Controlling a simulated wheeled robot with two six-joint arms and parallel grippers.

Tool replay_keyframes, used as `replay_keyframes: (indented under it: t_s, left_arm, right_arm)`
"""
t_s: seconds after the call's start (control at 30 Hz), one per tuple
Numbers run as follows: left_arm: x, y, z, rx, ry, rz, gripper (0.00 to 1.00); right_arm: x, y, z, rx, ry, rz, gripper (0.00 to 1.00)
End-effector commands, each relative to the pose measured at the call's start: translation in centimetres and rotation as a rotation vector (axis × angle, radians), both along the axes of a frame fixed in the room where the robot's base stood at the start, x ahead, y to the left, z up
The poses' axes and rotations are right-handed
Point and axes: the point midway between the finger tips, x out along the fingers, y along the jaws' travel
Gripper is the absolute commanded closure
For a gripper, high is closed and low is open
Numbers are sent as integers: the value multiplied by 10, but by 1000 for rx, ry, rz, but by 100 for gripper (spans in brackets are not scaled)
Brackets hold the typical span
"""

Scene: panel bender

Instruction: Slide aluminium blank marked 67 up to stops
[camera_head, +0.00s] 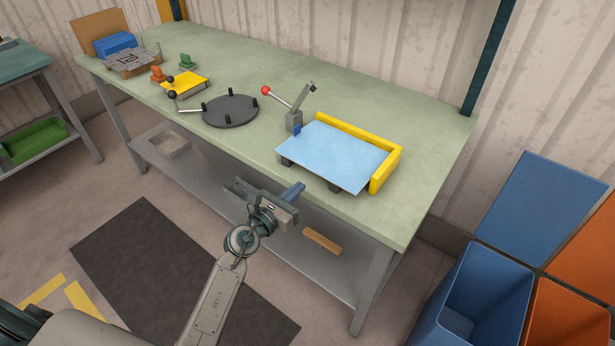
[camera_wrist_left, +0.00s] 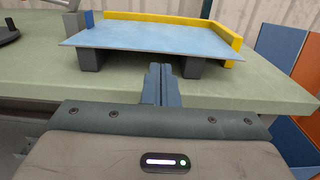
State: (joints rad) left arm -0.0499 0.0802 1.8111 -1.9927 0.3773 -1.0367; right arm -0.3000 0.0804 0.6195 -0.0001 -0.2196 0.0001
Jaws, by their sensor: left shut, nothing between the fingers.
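The aluminium blank (camera_head: 334,153) is a flat bluish sheet near the right end of the green bench, lying raised on dark supports (camera_head: 333,187). No number can be read on it. The yellow L-shaped stops (camera_head: 384,170) run along its back and right edges. In the left wrist view the blank (camera_wrist_left: 150,40) shows edge-on, with the yellow stops (camera_wrist_left: 224,38) behind and to the right. My left gripper (camera_head: 299,188) is shut and empty, in front of the blank's near edge. Its fingers (camera_wrist_left: 157,80) point towards the blank, slightly below it. My right gripper is not in view.
A toggle clamp with a red knob (camera_head: 266,91) stands at the blank's left corner. A dark round plate with pegs (camera_head: 230,111) and a yellow block (camera_head: 186,86) lie further left. Blue and orange bins (camera_head: 484,290) stand right of the bench. A lower shelf (camera_head: 210,190) is underneath.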

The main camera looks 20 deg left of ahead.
Motion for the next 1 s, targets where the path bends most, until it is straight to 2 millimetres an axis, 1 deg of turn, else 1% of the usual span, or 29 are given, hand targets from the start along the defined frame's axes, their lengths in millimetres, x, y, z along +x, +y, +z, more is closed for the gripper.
replay_keyframes:
  t_s: [0.03,0.1,0.2,0.3,0.43,0.77,1.0]
  left_arm:
    - [10,-4,2,-2,0,0,100]
    - [21,-8,2,-3,1,0,100]
    - [34,-13,1,-2,1,-1,100]
    - [42,-15,1,0,0,0,100]
    - [47,-17,0,-2,2,-1,100]
    - [48,-17,0,-1,0,0,100]
    - [68,-25,1,-1,-1,0,100]
  right_arm:
    - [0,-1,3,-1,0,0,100]
    - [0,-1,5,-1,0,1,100]
    - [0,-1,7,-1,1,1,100]
    - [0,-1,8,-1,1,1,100]
    - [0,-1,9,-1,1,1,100]
    - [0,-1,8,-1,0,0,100]
    - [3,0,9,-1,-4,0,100]
